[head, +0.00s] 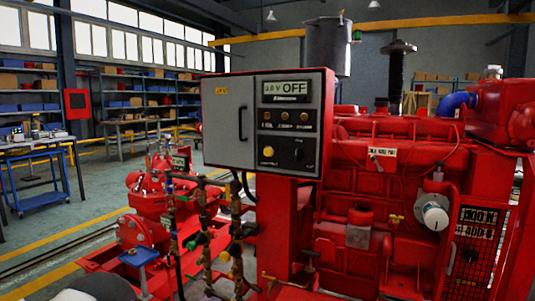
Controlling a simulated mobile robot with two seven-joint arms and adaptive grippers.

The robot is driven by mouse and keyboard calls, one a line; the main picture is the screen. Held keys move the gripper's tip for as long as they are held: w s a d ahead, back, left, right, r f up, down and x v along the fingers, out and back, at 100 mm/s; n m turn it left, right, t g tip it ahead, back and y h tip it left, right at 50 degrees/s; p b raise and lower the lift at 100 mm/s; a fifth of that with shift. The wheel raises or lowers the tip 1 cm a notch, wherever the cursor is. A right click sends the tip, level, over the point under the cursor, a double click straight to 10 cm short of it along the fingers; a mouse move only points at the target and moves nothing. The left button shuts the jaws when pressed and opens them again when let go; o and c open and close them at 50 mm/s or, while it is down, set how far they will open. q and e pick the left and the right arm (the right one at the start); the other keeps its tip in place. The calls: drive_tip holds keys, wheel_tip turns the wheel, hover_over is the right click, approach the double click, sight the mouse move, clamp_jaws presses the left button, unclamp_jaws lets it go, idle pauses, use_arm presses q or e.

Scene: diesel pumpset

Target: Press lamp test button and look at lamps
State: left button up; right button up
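A grey control panel (267,125) with a red frame stands at the middle of the head view, mounted on the red pumpset. Below the display is a row of three small brownish lamps (284,116), with labels too small to read surely; none looks brightly lit. Lower on the panel are a round yellow button (268,152) and a dark round knob or button (299,153). Which one is the lamp test button I cannot read. Neither of my grippers is in view, and nothing covers the panel face.
The red diesel engine (385,180) fills the right side. Pipes and valves (205,225) with small handles stand in front and below the panel on the left, beside a red pump (145,215). A blue workbench (40,160) and shelves are farther back left. Open floor lies between.

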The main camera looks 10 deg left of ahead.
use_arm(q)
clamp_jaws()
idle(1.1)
